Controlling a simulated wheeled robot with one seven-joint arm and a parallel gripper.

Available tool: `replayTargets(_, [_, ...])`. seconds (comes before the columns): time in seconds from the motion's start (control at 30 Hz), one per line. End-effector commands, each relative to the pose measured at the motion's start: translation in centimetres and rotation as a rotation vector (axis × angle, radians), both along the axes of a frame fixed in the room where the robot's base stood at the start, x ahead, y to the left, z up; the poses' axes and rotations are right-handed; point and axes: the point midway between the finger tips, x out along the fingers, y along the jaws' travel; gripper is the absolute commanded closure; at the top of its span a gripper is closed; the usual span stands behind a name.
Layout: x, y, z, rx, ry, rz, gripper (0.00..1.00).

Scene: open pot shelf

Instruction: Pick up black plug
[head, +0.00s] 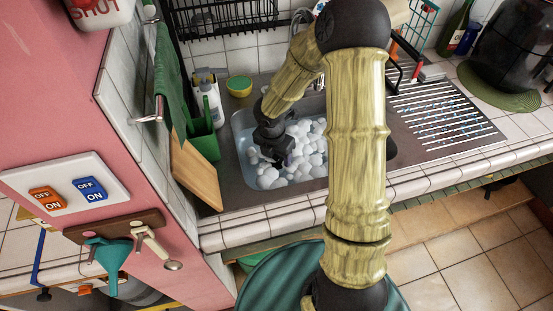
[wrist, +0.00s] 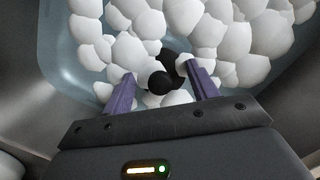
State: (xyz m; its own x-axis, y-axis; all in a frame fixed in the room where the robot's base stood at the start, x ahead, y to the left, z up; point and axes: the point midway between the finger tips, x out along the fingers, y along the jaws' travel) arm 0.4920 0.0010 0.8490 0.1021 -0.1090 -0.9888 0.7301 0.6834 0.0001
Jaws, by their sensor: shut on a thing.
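The black plug (wrist: 160,82) shows in the wrist view as a small dark round knob among white foam, between the purple fingertips of my gripper (wrist: 160,88). My gripper is shut on it, with the fingers spaced apart by its width. In the head view my gripper (head: 279,160) reaches down into the foam-filled sink (head: 240,140). The plug cannot be made out there, and foam hides part of it in the wrist view.
White foam lumps (head: 300,150) fill the sink. A wooden board (head: 195,172) and green container (head: 205,138) stand at its left. A soap bottle (head: 209,100) and yellow-green bowl (head: 239,86) stand behind. A drying rack (head: 445,115) lies to the right.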

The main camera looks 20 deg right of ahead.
Motion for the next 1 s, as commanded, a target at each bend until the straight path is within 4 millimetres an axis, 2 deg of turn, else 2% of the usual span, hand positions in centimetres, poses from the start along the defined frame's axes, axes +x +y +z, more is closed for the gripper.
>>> replayTargets(0.03, [0.1, -0.1, 1.5, -0.001, -0.003, -0.005, 0.64])
replayTargets(0.1, [0.1, -0.1, 3.0, 0.000, -0.004, -0.004, 0.64])
replayTargets(0.2, [0.1, -0.1, 4.7, 0.000, -0.003, -0.002, 0.64])
replayTargets(0.33, [0.1, 0.0, 6.0, 0.000, -0.002, -0.001, 0.64])
replayTargets(1.0, [0.0, 0.0, 6.2, 0.000, 0.000, -0.001, 0.64])
